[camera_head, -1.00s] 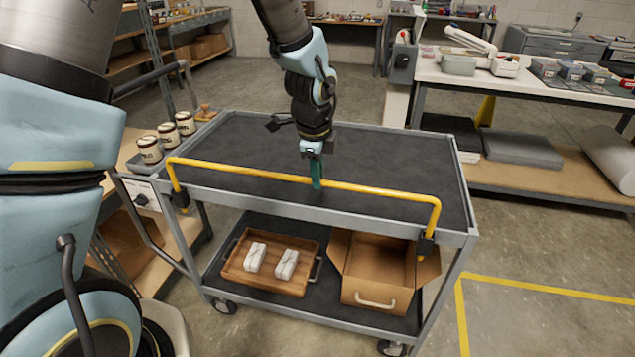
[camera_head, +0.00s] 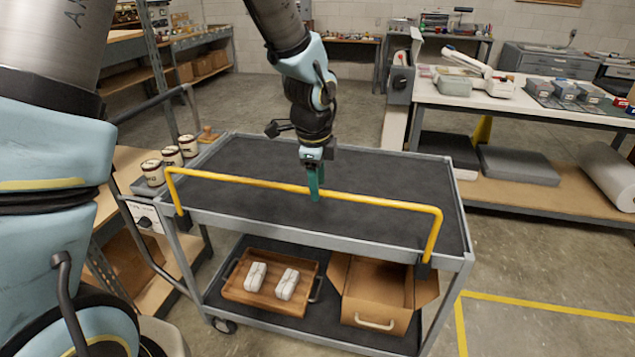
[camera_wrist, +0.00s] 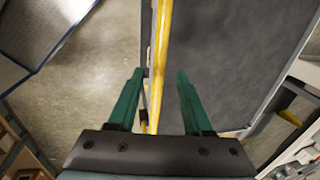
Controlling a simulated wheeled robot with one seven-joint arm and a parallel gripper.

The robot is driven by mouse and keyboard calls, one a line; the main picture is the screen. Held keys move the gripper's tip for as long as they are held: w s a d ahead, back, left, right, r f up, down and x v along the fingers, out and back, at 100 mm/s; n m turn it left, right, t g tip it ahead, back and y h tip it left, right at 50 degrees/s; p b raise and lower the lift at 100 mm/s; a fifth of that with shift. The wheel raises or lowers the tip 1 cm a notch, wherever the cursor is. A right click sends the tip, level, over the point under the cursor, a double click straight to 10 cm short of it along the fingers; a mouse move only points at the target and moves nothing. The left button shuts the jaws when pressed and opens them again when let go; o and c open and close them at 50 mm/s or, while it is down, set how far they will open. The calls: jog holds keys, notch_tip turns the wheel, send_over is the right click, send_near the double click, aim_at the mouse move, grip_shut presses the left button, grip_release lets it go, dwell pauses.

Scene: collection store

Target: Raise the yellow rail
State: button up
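The yellow rail (camera_head: 375,201) is a long bar with a bent leg at each end, standing along the near side of the grey cart (camera_head: 260,228). Its right leg goes down into a black holder (camera_head: 423,271) at the cart's rim. My gripper (camera_head: 314,192) points down at the middle of the rail, the near green finger crossing in front of it. In the wrist view the rail (camera_wrist: 160,60) runs between the two green fingers of my gripper (camera_wrist: 160,78).
The cart's dark upper deck is bare. Several jars (camera_head: 171,157) stand at its left end. A wooden tray (camera_head: 238,297) with white bundles and an open cardboard box (camera_head: 372,300) are on the lower shelf. A workbench (camera_head: 500,100) stands behind on the right.

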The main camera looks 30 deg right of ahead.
notch_tip(320, 180, up, 10)
jog(key=s+a+b, duration=0.1)
jog(key=b, duration=0.1)
jog(key=shift+s+a+r, duration=0.25)
jog(key=shift+s, duration=0.05)
dwell(0.5)
jog(key=w+a+f+n+y, duration=0.1)
jog(key=w+a+f+n, duration=0.15)
jog(key=a+n, duration=0.5)
jog(key=w+a+f+n, duration=0.1)
jog(key=w+a+n, duration=0.3)
jog(key=a, duration=0.7)
jog(key=s+a+f+n, duration=0.1)
jog(key=s+a+n, duration=0.1)
jog(key=a+n, duration=0.5)
jog(key=s+a+f+n, duration=0.2)
jog(key=a+n, duration=0.5)
jog(key=a, duration=0.1)
jog(key=shift+s+a+f, duration=0.2)
jog(key=shift+s+a, duration=0.1)
jog(key=shift+a, duration=0.1)
jog(key=shift+c, duration=0.4)
